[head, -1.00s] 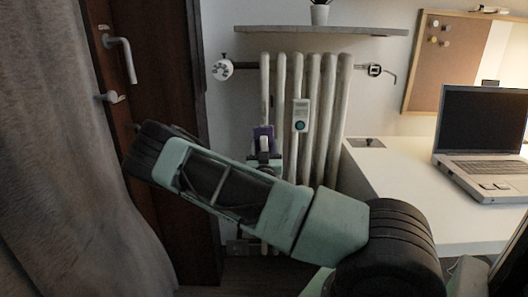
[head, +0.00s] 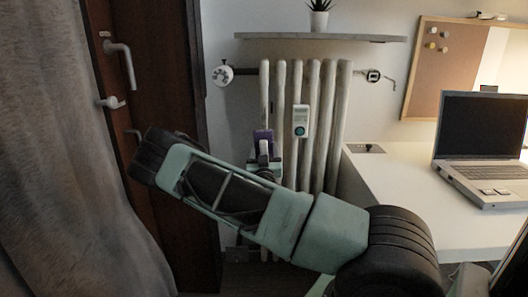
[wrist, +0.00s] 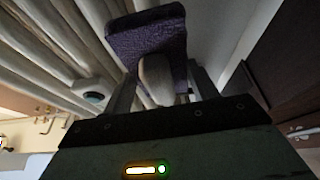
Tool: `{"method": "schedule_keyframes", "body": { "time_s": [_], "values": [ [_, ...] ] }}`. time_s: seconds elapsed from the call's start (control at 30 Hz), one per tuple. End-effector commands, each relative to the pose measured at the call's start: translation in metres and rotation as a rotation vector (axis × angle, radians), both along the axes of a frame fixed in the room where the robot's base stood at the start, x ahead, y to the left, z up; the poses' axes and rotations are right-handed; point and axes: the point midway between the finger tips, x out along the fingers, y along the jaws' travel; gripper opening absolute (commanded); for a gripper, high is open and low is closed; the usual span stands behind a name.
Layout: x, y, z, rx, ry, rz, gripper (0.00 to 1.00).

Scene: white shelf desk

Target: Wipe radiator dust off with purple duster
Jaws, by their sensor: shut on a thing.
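The radiator (head: 314,110) is a row of pale upright columns against the wall, and its columns also show at the upper left of the wrist view (wrist: 62,50). The purple duster (head: 263,137) is in front of the radiator's left columns, at mid height. In the wrist view the duster (wrist: 150,38) has a purple head and a pale handle. My gripper (wrist: 155,92) is shut on the pale handle, with the purple head beyond the fingers. Whether the head touches the radiator is not clear. In the head view my arm hides the radiator's lower part.
A white device (head: 300,121) is on the radiator's front, right of the duster. A shelf (head: 330,38) with a plant (head: 319,14) is above. The white desk (head: 400,185) with a laptop (head: 483,145) stands at right. A dark door (head: 160,75) and curtain (head: 60,150) are at left.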

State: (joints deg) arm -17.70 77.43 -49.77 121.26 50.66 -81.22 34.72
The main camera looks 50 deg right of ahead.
Motion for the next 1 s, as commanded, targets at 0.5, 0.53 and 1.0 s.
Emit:
{"method": "schedule_keyframes", "body": {
  "time_s": [0.5,0.53,1.0],
  "values": [
    [0.006,-0.008,0.000,0.000,0.000,-0.001,0.37],
    [0.007,-0.008,0.000,0.000,0.000,-0.001,0.37],
    [0.011,-0.013,0.003,-0.001,-0.001,-0.001,0.37]
  ]
}}
